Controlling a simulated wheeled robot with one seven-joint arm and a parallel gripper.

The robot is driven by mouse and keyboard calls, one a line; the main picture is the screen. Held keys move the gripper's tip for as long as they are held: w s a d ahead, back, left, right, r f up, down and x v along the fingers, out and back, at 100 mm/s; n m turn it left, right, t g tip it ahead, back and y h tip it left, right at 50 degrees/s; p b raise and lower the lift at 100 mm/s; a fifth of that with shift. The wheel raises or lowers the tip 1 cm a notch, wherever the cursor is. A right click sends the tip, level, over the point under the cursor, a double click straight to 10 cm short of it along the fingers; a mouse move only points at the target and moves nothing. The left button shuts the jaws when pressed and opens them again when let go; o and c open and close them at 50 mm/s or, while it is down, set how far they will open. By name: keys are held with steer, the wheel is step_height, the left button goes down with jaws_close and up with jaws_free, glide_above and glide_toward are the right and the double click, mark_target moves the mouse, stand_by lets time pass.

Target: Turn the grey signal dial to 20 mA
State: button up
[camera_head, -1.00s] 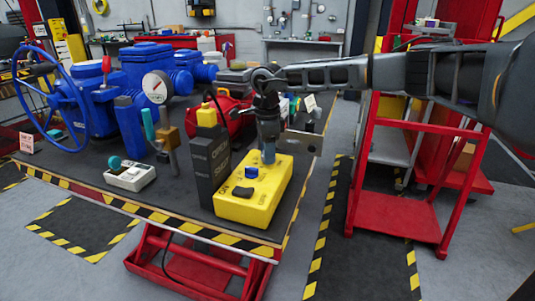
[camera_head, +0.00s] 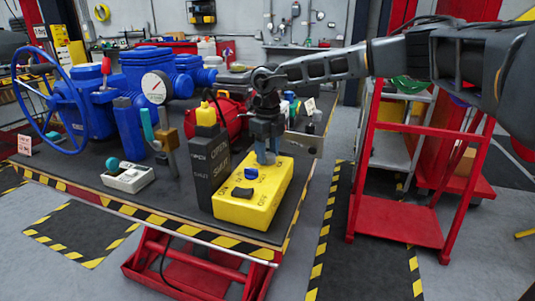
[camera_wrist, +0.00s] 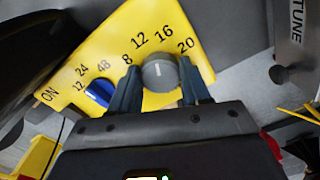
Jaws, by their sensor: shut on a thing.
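The grey signal dial (camera_wrist: 160,72) sits on a yellow control box (camera_head: 238,212) on the table. In the wrist view its pale mark points up the picture, roughly between the printed 12 and 16 and away from 20. My gripper (camera_wrist: 160,88) is shut on the dial, with one finger at each side. In the head view my gripper (camera_head: 267,158) comes down onto the far end of the box and hides the dial.
A blue knob (camera_wrist: 99,92) with its own scale is close to my left finger in the wrist view. A dark upright block (camera_head: 209,165) stands beside the box. The blue valve (camera_head: 150,75) is further left.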

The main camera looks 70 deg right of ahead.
mark_target(268, 154)
steer(key=m+b, duration=0.1)
steer(key=m, duration=0.4)
steer(key=shift+d+m, duration=0.1)
steer(key=shift+m, duration=0.2)
steer(key=m+b, duration=0.1)
steer(key=m, duration=0.4)
steer(key=shift+m, duration=0.3)
steer(key=o, duration=1.1)
steer(key=shift+s, duration=0.1)
steer(key=shift+c, duration=0.2)
step_height(268, 154, up, 8)
steer(key=shift+f+b, duration=0.1)
steer(key=shift+b, duration=0.25)
